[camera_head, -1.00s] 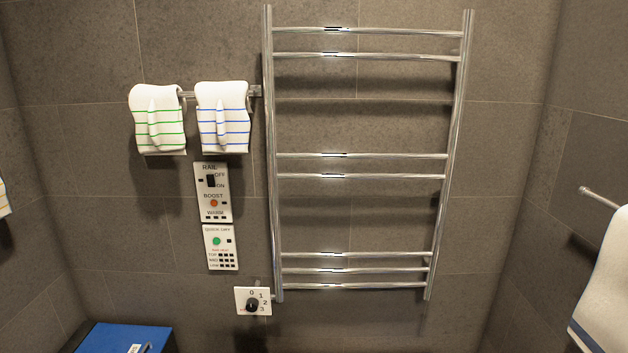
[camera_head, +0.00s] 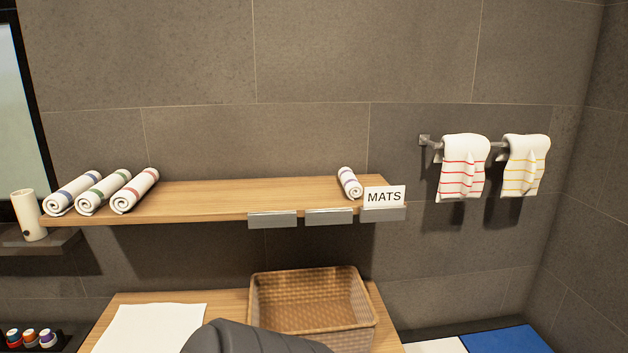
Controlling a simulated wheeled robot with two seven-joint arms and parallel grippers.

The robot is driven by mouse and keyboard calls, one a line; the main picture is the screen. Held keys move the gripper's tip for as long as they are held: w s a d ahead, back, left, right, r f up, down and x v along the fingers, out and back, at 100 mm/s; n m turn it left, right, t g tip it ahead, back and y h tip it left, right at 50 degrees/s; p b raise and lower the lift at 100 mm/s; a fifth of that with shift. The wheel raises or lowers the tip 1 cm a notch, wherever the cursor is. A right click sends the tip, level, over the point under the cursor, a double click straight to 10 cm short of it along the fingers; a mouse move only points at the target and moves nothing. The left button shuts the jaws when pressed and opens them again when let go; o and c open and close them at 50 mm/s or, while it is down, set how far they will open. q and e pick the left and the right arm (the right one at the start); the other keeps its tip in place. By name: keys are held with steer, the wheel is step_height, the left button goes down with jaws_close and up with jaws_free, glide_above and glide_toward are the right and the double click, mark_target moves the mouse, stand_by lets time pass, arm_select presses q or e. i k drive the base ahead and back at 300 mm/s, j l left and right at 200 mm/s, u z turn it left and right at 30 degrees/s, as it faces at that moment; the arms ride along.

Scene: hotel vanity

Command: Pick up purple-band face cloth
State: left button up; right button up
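A small white rolled cloth (camera_head: 350,183) with a purple-looking band lies at the right end of the upper wooden shelf, just behind and left of the MATS sign. It is rolled up, with its spiral end facing me. Nothing is touching it from above. No gripper shows in the head view; a dark grey part at the bottom (camera_head: 255,338) looks like my own arm, and I cannot see its fingers.
Three larger rolls with blue, green and red bands (camera_head: 103,191) lie at the shelf's left. The MATS sign (camera_head: 384,196) stands at its right front. Below are a wicker basket (camera_head: 312,279) and a white sheet (camera_head: 150,328). Red-striped (camera_head: 465,167) and yellow-striped towels (camera_head: 525,165) hang right.

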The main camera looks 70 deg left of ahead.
mark_target(352, 188)
steer(key=u, duration=2.15)
steer(key=l+z, duration=0.1)
